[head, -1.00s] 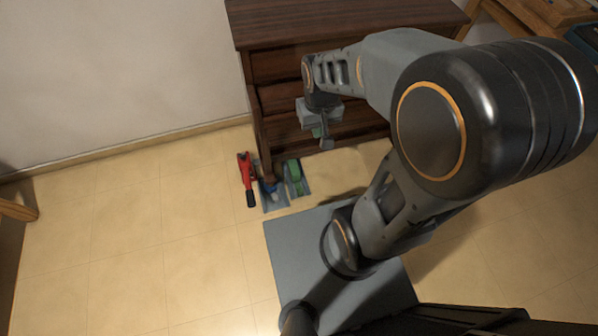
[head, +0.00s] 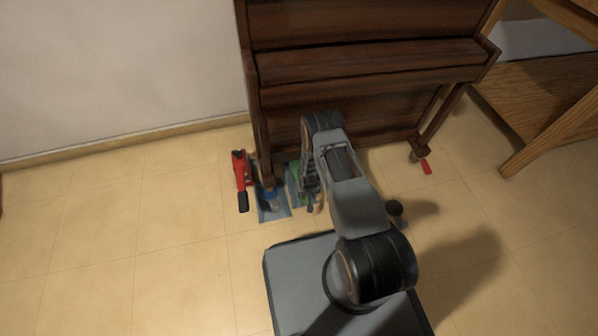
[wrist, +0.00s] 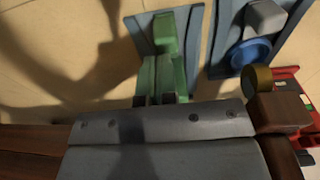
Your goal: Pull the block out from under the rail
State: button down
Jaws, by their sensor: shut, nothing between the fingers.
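A green block-like piece (wrist: 163,65) lies on a blue-grey plate (wrist: 196,40) in the wrist view. In the head view its green (head: 294,178) shows at the piano's lower left, partly hidden by my arm. I cannot tell for sure that it is the task's block. The piano's dark wooden front (head: 365,62) stands above; no separate rail can be made out. My gripper (head: 314,204) is low, just right of the green piece in the head view. Its small fingertips show dark in the wrist view (wrist: 154,100). It is shut and empty; contact cannot be told.
A blue round piece (wrist: 250,52) and a brass wheel (wrist: 257,78) sit by the piano's left leg (head: 264,150). A red tool (head: 240,172) lies left of it. A small red piece (head: 426,166) lies by the right leg. The left floor is clear.

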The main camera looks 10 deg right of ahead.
aim_at(298, 170)
jog(key=shift+t, duration=0.6)
jog(key=w+b, duration=0.6)
jog(key=w, duration=0.8)
jog(key=shift+w, duration=0.1)
jog(key=shift+w+f+b, duration=0.15)
jog(key=shift+f+b, duration=0.25)
jog(key=shift+b, duration=0.15)
jog(key=shift+f, duration=0.15)
jog(key=shift+f, duration=0.15)
